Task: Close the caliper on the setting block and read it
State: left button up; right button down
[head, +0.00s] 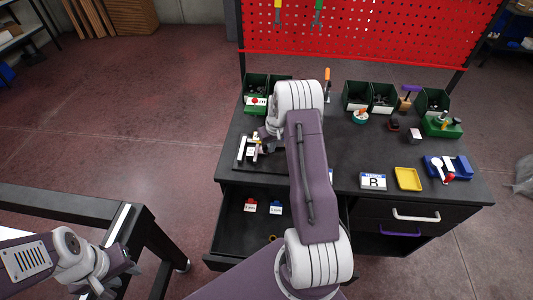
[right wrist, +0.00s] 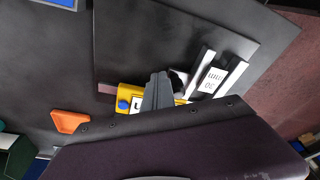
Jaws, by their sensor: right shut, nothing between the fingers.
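The caliper, with a yellow slider and a blue knob (right wrist: 123,104), lies on a dark plate (right wrist: 135,30) in the right wrist view. Its pale jaw bars (right wrist: 233,78) stand on either side of the white setting block (right wrist: 210,80), marked in mm. In the head view the caliper (head: 241,150) shows small at the left of the table, partly behind my right arm. My right gripper (right wrist: 160,88) is shut and empty, its grey fingertips right by the yellow slider; touching or apart cannot be told. My left gripper (head: 112,277) is far from the table, low at left; its fingers are unclear.
An open drawer (head: 232,232) below the table holds a red labelled piece (head: 250,206) and a blue one (head: 276,207). Green bins (head: 356,95) line the back.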

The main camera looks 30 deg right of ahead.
jog(key=shift+w+a, duration=0.5)
jog(key=shift+a, duration=0.1)
jog(key=shift+s+d, duration=0.1)
dwell(0.8)
jog(key=shift+s+d, duration=0.3)
jog(key=shift+d, duration=0.05)
notch_tip(320, 180, up, 7)
jog(key=p, duration=0.5)
dwell(0.5)
